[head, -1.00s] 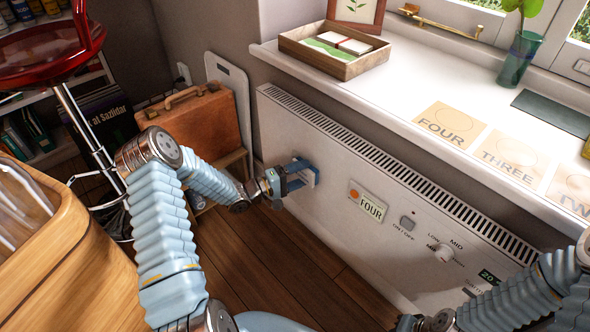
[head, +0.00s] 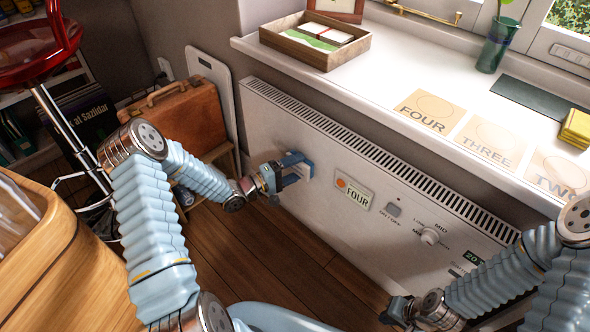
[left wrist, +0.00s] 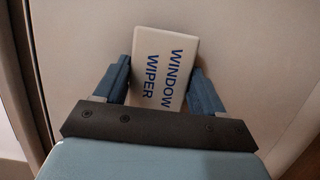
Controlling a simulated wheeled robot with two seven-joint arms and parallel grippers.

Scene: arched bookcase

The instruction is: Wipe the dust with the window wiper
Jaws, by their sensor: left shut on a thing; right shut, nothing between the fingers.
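The window wiper (left wrist: 164,70) is a pale block with blue "WINDOW WIPER" lettering. In the left wrist view it sits tilted between the two blue fingers of my left gripper (left wrist: 165,85), which is shut on it. In the head view my left gripper (head: 297,168) is at the front of the white heater panel (head: 320,150), left of its FOUR label. I cannot tell whether the wiper touches the panel. My right gripper (head: 392,313) is shut and empty, low at the bottom, in front of the panel. I cannot make out any dust.
A white windowsill (head: 400,85) above the heater holds a wooden tray (head: 315,42), a green vase (head: 497,45) and numbered cards. A brown suitcase (head: 180,118) stands left of the heater. A wooden container (head: 60,260) is at the lower left. Wooden floor (head: 255,250) is clear between my arms.

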